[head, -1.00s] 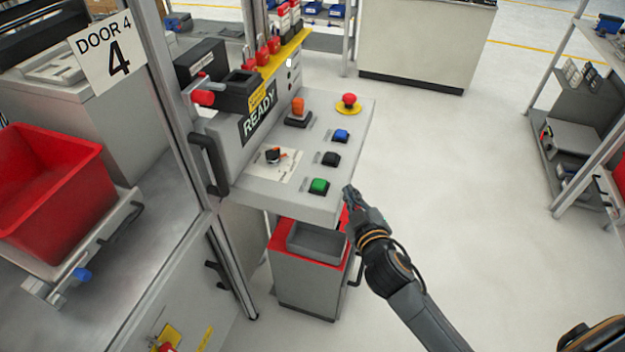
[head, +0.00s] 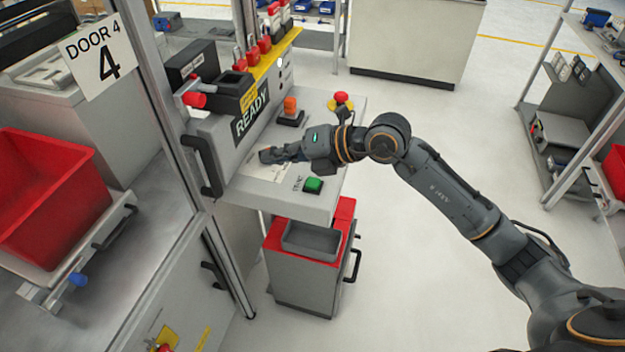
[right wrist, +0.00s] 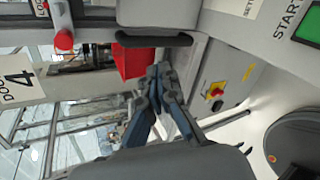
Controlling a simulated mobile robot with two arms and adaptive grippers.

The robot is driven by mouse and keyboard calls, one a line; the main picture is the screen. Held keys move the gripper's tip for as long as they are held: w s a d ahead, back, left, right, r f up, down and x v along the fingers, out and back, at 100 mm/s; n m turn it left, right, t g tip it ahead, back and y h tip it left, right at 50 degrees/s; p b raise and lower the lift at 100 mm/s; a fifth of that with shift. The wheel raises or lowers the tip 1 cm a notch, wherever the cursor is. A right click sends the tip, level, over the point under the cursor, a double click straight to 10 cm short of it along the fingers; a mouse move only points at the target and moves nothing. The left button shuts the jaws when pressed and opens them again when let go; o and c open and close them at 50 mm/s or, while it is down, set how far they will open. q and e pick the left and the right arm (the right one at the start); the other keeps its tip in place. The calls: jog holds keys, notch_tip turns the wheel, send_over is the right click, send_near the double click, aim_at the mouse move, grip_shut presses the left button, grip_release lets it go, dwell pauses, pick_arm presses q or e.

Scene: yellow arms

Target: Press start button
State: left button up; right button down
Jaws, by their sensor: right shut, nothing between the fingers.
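The green start button (head: 314,185) sits at the near end of the grey control panel (head: 285,199). In the right wrist view the green button (right wrist: 309,28) shows at the upper right corner beside the word START. My right gripper (head: 266,155) is shut and empty, over the panel's left part where the rotary switch is, left of and beyond the green button. The gripper hides most of that switch, and my arm covers the black and blue buttons. In the right wrist view its fingertips (right wrist: 160,70) are together. My left gripper is not in view.
A red emergency button (head: 341,98) and an orange switch (head: 290,106) stand at the panel's far end. A black door handle (head: 203,165) is close to the left of my gripper. A red-topped cart (head: 290,265) stands below the panel.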

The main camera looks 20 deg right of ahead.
aim_at(316, 183)
jog(key=w+d+f+h, duration=0.1)
jog(key=w+d+h, duration=0.2)
jog(key=d, duration=0.6)
jog(key=h, duration=0.2)
jog(key=shift+w+d+m+h, duration=0.15)
jog(key=shift+m+h, duration=0.15)
jog(key=shift+f, duration=0.2)
notch_tip(316, 183, down, 8)
jog(key=b, duration=0.5)
jog(key=shift+r, duration=0.1)
jog(key=shift+f+b, duration=0.3)
jog(key=shift+f, duration=0.1)
jog(key=shift+f+b, duration=0.4)
jog(key=shift+b, duration=0.1)
